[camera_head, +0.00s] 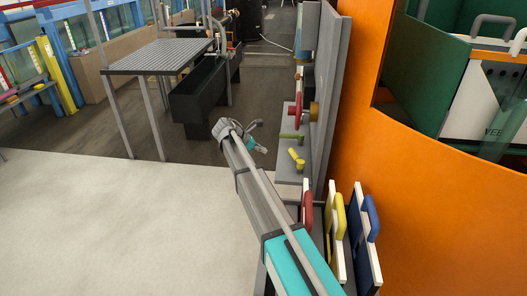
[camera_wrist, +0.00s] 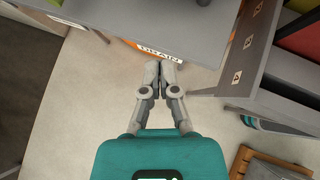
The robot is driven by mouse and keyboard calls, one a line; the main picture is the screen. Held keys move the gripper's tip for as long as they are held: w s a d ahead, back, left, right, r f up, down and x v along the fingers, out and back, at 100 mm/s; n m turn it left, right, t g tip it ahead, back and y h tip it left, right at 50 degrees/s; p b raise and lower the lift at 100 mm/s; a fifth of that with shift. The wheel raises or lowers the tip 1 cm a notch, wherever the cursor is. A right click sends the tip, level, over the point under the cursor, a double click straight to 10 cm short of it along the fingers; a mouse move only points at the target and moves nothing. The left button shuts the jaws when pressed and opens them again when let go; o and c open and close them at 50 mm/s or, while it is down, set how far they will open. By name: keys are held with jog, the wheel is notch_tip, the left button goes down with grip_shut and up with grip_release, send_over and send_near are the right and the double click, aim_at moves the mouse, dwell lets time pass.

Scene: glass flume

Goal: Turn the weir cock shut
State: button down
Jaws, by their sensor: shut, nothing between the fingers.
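I cannot tell which fitting is the weir cock, as no weir label is readable. My gripper is small and partly unclear at the arm's far end, left of these handles. In the wrist view my gripper (camera_wrist: 159,66) is shut and empty, its tips close to an orange plate marked DRAIN (camera_wrist: 157,49).
A grey mesh-topped table (camera_head: 160,57) and a black trough (camera_head: 200,95) stand beyond my arm. Red, yellow and blue-handled boards (camera_head: 357,240) stand beside it on the right, by a large orange wall (camera_head: 430,200). The pale floor at left (camera_head: 100,220) is clear.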

aim_at(296, 158)
jog(key=b+x, duration=0.5)
jog(key=x, duration=0.3)
jog(key=shift+f, duration=0.25)
jog(key=shift+w+d+r+p, duration=0.1)
jog(key=shift+d+r+p, duration=0.1)
jog(key=shift+d, duration=0.35)
jog(key=shift+w+d+r+p, duration=0.1)
jog(key=shift+d+r+p, duration=0.1)
jog(key=shift+d, duration=0.3)
jog(key=shift+w+d+r, duration=0.15)
jog(key=shift+d, duration=0.75)
jog(key=shift+w, duration=0.1)
